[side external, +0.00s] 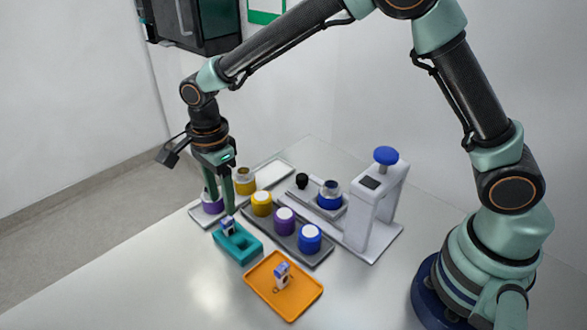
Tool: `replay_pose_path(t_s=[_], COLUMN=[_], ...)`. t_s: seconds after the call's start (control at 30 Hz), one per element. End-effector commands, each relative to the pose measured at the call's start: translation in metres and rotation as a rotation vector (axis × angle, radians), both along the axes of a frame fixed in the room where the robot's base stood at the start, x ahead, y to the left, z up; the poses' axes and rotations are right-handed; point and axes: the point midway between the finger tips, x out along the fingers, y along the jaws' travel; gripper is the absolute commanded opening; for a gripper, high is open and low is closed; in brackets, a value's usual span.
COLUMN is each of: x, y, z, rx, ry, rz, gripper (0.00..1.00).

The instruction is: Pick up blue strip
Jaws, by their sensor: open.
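My gripper (219,206) points down with its two green fingers apart, above the left end of the work area. A purple jar (212,207) shows behind the fingers. A small white piece with a blue marking (227,226) stands in the teal holder (243,246), close to the near fingertip. I cannot tell whether the finger touches it. Another small white piece with a blue-purple top (282,270) stands on the orange tray (262,297), apart from the gripper. I cannot tell which of the two is the blue strip.
A grey rack (318,258) holds a yellow jar (262,204), a purple jar (285,221) and a blue jar (309,239). Behind it stands a white press (370,212) with a blue knob (385,155). Another yellow jar (245,184) is beside the gripper. The table's front left is clear.

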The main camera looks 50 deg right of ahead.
Motion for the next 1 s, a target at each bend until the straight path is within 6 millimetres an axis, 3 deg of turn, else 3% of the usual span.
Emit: replay_pose_path(t_s=[0.17, 0.5, 0.8, 0.83, 0.97, 1.0], x=[0.000, -0.002, -0.002, -0.002, -0.002, -0.002], y=[0.000, -0.002, -0.002, -0.002, -0.002, -0.002], z=[-0.011, -0.054, -0.060, -0.060, -0.059, -0.059], rx=[0.000, 0.000, 0.001, 0.001, 0.001, 0.001], ry=[0.000, 0.000, -0.001, -0.001, -0.001, -0.001], rz=[0.000, 0.001, 0.001, 0.001, 0.001, 0.001], gripper=[0.55, 0.55, 0.55, 0.51, 0.01, 0.00])
